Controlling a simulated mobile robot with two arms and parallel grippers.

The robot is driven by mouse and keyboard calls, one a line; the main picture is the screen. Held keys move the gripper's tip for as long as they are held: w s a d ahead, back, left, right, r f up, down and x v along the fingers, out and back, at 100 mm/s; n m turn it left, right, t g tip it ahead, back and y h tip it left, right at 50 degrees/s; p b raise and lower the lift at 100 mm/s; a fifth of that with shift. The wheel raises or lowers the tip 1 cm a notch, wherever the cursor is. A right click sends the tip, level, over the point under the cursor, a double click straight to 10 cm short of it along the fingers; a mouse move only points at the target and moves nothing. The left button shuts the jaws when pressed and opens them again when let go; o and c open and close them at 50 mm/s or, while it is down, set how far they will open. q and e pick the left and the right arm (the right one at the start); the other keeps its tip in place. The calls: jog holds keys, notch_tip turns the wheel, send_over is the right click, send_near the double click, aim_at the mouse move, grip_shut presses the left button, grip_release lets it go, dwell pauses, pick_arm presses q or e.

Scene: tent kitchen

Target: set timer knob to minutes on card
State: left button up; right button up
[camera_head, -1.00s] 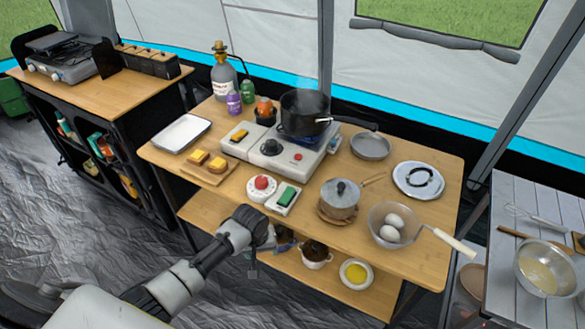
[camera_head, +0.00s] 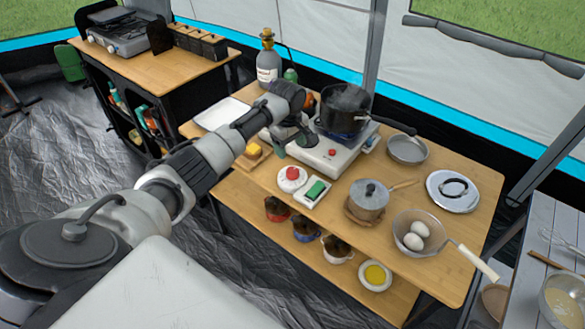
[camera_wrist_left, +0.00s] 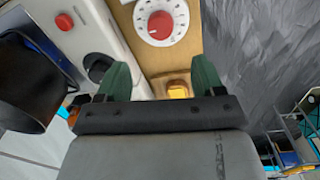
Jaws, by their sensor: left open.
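The timer (camera_head: 292,179) is a white round dial with a red knob (camera_head: 292,173), standing near the table's front edge. In the left wrist view the dial's tick marks and the red knob (camera_wrist_left: 160,25) show at the top, beyond the fingertips. A white block with a green panel (camera_head: 316,190) sits right beside the timer. No card with readable minutes shows. My left gripper (camera_head: 295,146) is open and empty above the table, behind the timer, near the stove's left part. Its green fingers (camera_wrist_left: 162,72) are apart in the left wrist view. My right gripper is not in view.
A stove (camera_head: 335,155) with a steaming black pot (camera_head: 345,113) stands behind the timer.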

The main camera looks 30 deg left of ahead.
aim_at(292, 170)
pick_arm(q)
jog(key=f, duration=1)
jog(key=shift+w+d+f, duration=0.15)
jog(key=shift+w, duration=0.1)
jog(key=c, duration=0.9)
